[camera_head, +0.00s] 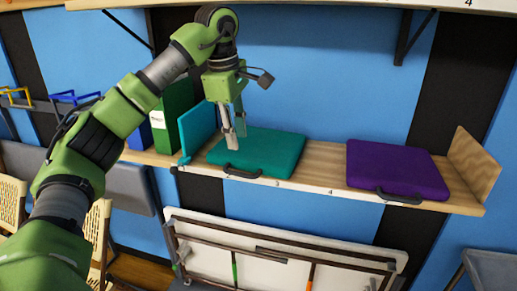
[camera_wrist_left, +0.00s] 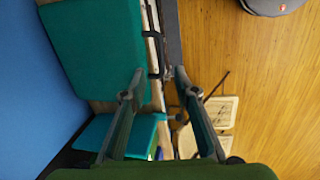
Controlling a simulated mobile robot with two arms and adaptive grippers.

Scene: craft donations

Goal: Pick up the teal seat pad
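The teal seat pad (camera_head: 270,150) lies flat on the shelf, its dark handle (camera_head: 243,172) at the front edge. The pad also shows at upper left in the left wrist view (camera_wrist_left: 92,48), with the handle along its right side. My left gripper (camera_head: 236,138) points down over the pad's left part, near the handle. In the left wrist view its two fingers (camera_wrist_left: 158,76) are spread apart with nothing held between them. The handle's near end appears between the fingertips there; I cannot tell how far below it is. My right gripper is not in view.
An upright teal panel (camera_head: 197,128) stands left of the pad, beside a green binder (camera_head: 174,112). A purple pad (camera_head: 395,168) lies to the right, before a wooden end board (camera_head: 473,163). Bare shelf (camera_head: 322,166) separates the pads. A folded table (camera_head: 280,250) stands below.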

